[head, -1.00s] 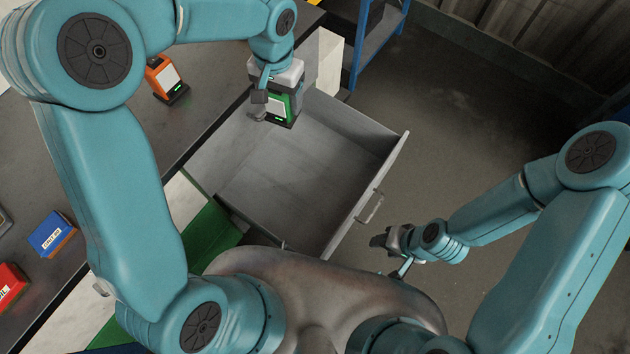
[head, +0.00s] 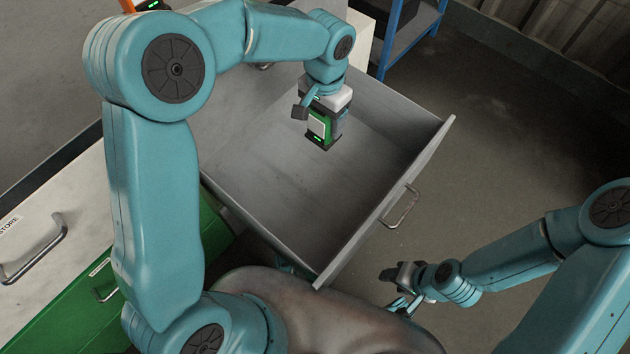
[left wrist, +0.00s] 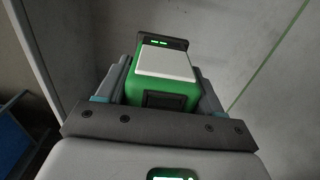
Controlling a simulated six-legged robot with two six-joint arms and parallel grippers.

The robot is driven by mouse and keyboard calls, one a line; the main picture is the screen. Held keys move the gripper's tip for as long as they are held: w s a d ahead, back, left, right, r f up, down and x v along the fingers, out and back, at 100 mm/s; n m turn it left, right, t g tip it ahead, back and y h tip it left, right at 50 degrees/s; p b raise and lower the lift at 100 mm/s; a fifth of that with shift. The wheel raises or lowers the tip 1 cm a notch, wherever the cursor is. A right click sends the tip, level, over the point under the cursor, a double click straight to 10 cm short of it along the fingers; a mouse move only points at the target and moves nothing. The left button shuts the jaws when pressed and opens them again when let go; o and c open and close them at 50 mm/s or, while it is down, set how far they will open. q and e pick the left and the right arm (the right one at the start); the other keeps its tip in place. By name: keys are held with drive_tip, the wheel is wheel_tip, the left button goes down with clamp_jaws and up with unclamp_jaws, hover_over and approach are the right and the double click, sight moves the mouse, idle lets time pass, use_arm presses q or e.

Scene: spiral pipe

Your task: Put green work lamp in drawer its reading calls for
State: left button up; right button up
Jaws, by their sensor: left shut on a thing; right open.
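The green work lamp (head: 318,126) is a small green and black block with a pale face and lit green marks at its end. My left gripper (head: 318,112) is shut on it and holds it over the open grey drawer (head: 270,165). In the left wrist view the lamp (left wrist: 168,75) sits between the fingers, its pale face showing. Whether it touches the drawer floor is hard to tell. The drawer looks otherwise empty. No reading on the lamp is legible.
A closed drawer marked "STORE" (head: 25,225) and a green cabinet front (head: 75,305) are at the left. Part of an orange thing (head: 128,6) shows at the top left. A blue shelf rack (head: 400,30) stands behind. Open floor lies to the right.

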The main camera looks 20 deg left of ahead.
use_arm(q)
drive_tip(key=shift+d+f+b, duration=0.15)
drive_tip(key=shift+f+b, duration=0.25)
drive_tip(key=shift+f, duration=0.45)
drive_tip(key=b, duration=0.5)
hover_over(322, 180)
wheel_tip(322, 180, down, 15)
wheel_tip(322, 180, down, 5)
drive_tip(key=shift+w+r+b, duration=0.15)
drive_tip(key=shift+b, duration=0.75)
drive_tip(key=shift+r, duration=0.15)
use_arm(e)
wheel_tip(322, 180, down, 8)
drive_tip(key=shift+w+d, duration=0.45)
use_arm(q)
drive_tip(key=o, duration=0.9)
drive_tip(key=shift+f, duration=0.25)
drive_tip(key=shift+c, duration=0.2)
drive_tip(key=o, duration=0.4)
